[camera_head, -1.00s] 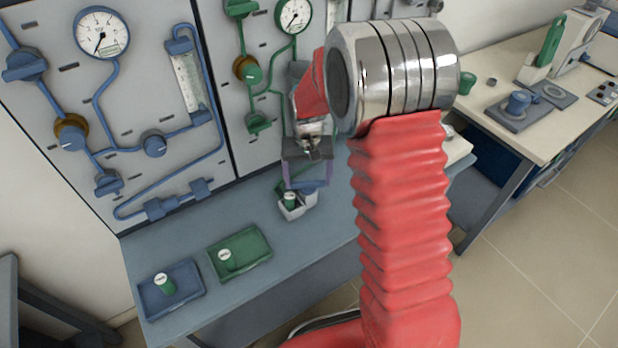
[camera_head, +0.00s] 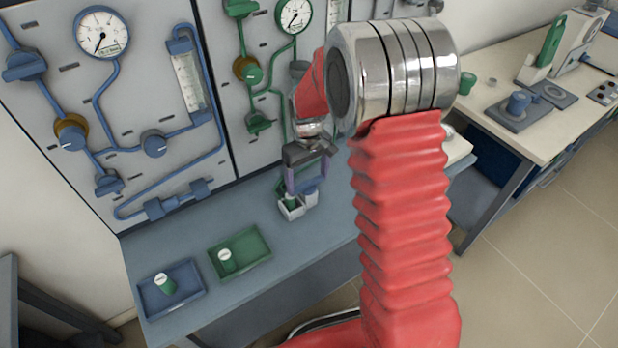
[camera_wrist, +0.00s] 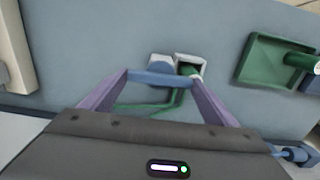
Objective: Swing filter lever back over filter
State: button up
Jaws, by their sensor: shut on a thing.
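My gripper (camera_head: 307,187) points down at the bench, with a purple finger on each side. It is shut on a blue lever (camera_wrist: 160,77), which spans from one fingertip to the other in the wrist view. Just beyond the lever stands a pale open-topped holder (camera_head: 292,210) with the green filter (camera_head: 290,201) upright in it. In the wrist view the holder (camera_wrist: 204,65) and the filter (camera_wrist: 191,71) lie right of the lever's middle. A rounded blue-grey part (camera_wrist: 162,66) is beside the holder. The lever's pivot cannot be made out.
A green tray (camera_head: 262,245) and a blue tray (camera_head: 195,291), each with a small green, white-topped cylinder, lie to the left on the grey bench (camera_head: 225,300). A panel with blue and green pipework (camera_head: 205,135) rises behind. Bare bench lies between the holder and green tray.

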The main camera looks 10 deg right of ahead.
aim_at(308, 181)
jog(key=shift+w+r, duration=0.1)
jog(key=shift+w, duration=0.1)
jog(key=o, duration=1)
jog(key=shift+s, duration=0.15)
jog(key=shift+o, duration=0.2)
notch_tip(308, 181, up, 14)
jog(key=shift+f, duration=0.25)
